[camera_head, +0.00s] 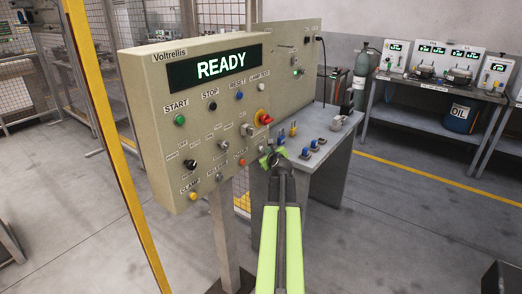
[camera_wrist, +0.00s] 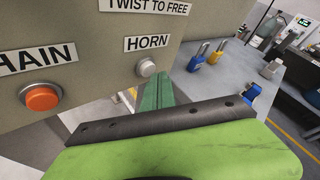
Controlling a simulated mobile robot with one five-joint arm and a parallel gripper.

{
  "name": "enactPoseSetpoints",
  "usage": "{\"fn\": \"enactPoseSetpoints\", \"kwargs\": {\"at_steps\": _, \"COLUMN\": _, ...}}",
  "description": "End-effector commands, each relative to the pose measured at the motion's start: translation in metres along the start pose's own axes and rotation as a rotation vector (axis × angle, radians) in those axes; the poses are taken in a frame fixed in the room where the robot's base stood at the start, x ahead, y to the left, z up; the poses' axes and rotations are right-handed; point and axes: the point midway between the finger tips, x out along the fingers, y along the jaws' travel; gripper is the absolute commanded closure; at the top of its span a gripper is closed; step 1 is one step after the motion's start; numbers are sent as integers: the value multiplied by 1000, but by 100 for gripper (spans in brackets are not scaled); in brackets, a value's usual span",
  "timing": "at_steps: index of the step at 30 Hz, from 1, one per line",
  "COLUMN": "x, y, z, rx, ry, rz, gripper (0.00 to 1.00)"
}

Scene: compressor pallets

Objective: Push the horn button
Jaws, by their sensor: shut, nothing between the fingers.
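The horn button (camera_wrist: 146,67) is a small round grey-white button under the HORN label (camera_wrist: 148,42) on the beige panel, seen in the wrist view. My gripper (camera_wrist: 158,80) is shut and empty, its green fingers just below and right of the button in that view. I cannot tell whether they touch it. In the head view my gripper (camera_head: 270,158) is at the lower right edge of the panel (camera_head: 150,110), and the horn button cannot be made out clearly there.
An orange CHAIN button (camera_wrist: 40,97) is left of the horn button. A red knob (camera_head: 265,119) is above it on the panel, which also bears several other controls and a READY display (camera_head: 220,65). A grey table (camera_head: 325,160) with padlocks is behind and to the right.

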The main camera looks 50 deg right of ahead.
Motion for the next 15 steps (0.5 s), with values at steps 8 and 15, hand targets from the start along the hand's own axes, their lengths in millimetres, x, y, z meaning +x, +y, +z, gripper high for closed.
{"fn": "enactPoseSetpoints", "kwargs": {"at_steps": 8, "x": 3, "y": 2, "z": 2, "rx": -1, "ry": 0, "rz": 0, "gripper": 100}}
{"fn": "enactPoseSetpoints", "kwargs": {"at_steps": 15, "x": 4, "y": 3, "z": 3, "rx": -1, "ry": 0, "rz": 0, "gripper": 100}}
